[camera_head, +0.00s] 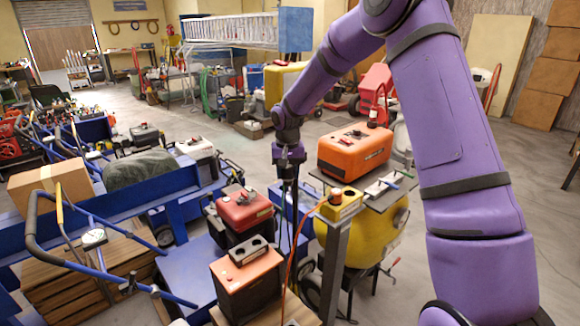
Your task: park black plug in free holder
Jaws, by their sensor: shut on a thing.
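My gripper (289,180) hangs below the purple wrist near the middle of the view, pointing down. It is shut on the black plug, which is small and mostly hidden by the fingers. Thin dark and green cables hang below it. A yellow box (347,210) on a grey post stands to the lower right of the gripper, with an orange plug (335,197) and orange cable at its top. A grey block with dark round openings (248,250) sits on an orange-topped dark unit (245,282) to the lower left. I cannot tell which one is the free holder.
An orange machine (354,148) stands on a dark shelf above a yellow tank (385,232), right of my gripper. A red-topped unit (240,208) stands to its left. Blue carts, a cardboard box (48,185) and wooden slats fill the left. Open floor lies behind.

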